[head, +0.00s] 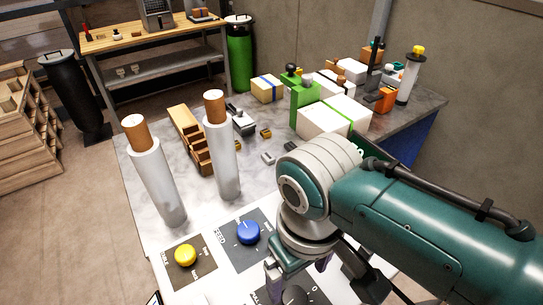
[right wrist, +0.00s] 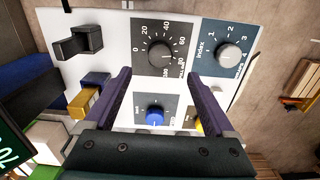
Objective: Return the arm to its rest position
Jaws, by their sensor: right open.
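My right arm (head: 430,215), teal with white joint rings, reaches in from the right over the control panel. Its right gripper (head: 296,276) points down at the panel, partly hidden by the arm's own links. In the right wrist view the right gripper (right wrist: 158,75) has its two purple fingers spread wide, with nothing held between them. A grey dial knob (right wrist: 160,53) with a scale from 0 to 80 lies beyond and between the fingertips, apart from both. My left gripper is not in view.
The panel also carries a blue knob (head: 248,232), a yellow knob (head: 185,255) and an index knob (right wrist: 229,54). Two white rolls with brown ends (head: 160,180) (head: 222,150) stand on the table. Wrapped white packs (head: 335,117) and a green block (head: 304,103) sit behind my arm.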

